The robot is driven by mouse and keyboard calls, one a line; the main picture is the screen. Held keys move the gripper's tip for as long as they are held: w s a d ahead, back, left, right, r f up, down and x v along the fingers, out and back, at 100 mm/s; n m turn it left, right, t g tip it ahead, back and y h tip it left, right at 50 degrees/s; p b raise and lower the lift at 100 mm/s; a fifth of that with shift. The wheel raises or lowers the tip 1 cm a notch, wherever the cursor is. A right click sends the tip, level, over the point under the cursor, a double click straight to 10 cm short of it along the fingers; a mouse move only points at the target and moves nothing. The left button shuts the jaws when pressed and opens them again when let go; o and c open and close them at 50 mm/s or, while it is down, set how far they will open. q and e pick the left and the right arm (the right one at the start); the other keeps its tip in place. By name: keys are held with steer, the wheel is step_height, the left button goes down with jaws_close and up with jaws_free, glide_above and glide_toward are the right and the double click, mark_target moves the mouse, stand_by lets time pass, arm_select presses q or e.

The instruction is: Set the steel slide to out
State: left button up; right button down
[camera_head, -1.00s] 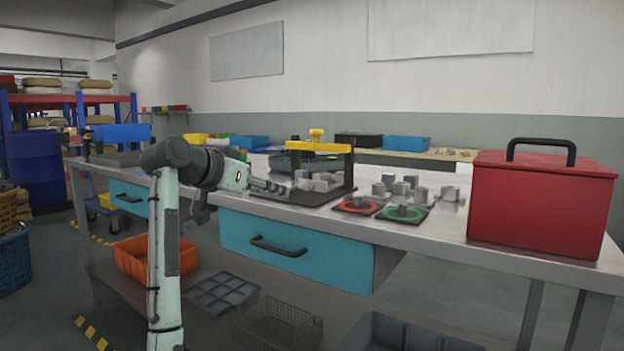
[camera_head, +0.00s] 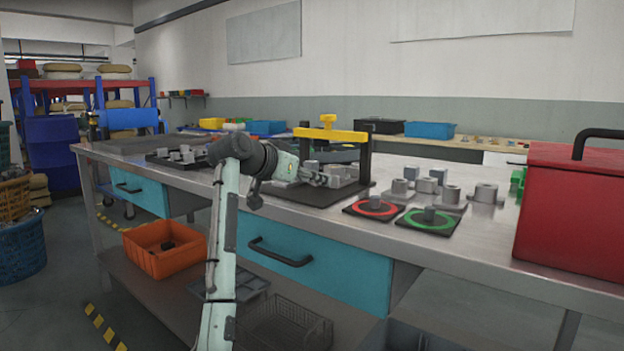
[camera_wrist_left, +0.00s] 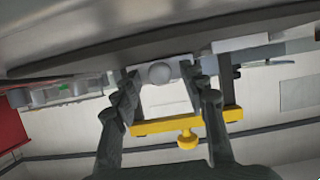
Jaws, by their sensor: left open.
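Grey metal blocks (camera_head: 345,171) sit under the bar; I cannot tell for sure which part is the steel slide. My left gripper (camera_head: 322,179) is open at the near left side of the fixture, close to these blocks. In the left wrist view, a round grey knob (camera_wrist_left: 160,74) on a pale metal part shows between the open fingers, apparently untouched. The yellow bar (camera_wrist_left: 187,124) lies beyond. My right gripper is out of view.
Right of the fixture are a red-ringed pad (camera_head: 375,208), a green-ringed pad (camera_head: 428,220) and several metal parts. A red box (camera_head: 572,220) stands at the right end. A blue drawer (camera_head: 330,270) with a black handle is below the bench top.

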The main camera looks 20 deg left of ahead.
arm_select(q)
steer(key=shift+w+f, duration=0.1)
steer(key=shift+w, duration=0.15)
jaws_close()
stand_by(0.3)
